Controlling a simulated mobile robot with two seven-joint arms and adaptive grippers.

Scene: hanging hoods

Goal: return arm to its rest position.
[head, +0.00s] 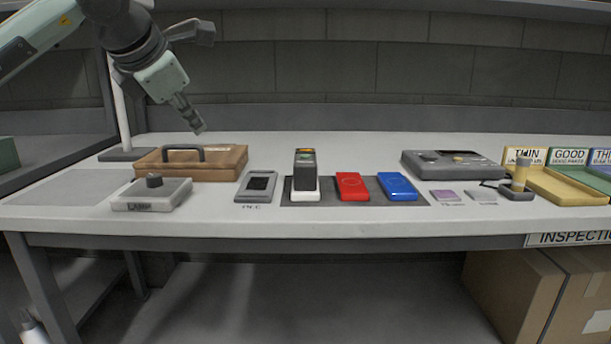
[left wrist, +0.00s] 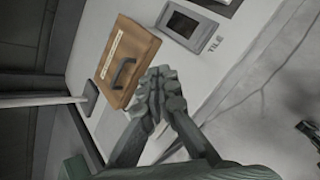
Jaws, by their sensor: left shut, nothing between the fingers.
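My left arm comes in from the upper left in the head view. My left gripper (head: 198,127) is shut and empty, in the air above the workbench (head: 340,218). It points down and to the right, over the wooden case (head: 222,163) with a dark handle. In the left wrist view the shut fingers (left wrist: 158,82) appear in front of the same case (left wrist: 124,52). My right gripper does not show in either view.
A grey lamp control box (head: 152,194), a grey device (head: 256,186), a black-and-white unit (head: 304,175), a red block (head: 351,186) and a blue block (head: 397,186) sit along the bench. A post (head: 120,110) stands behind the case. Labelled trays (head: 560,190) are at right.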

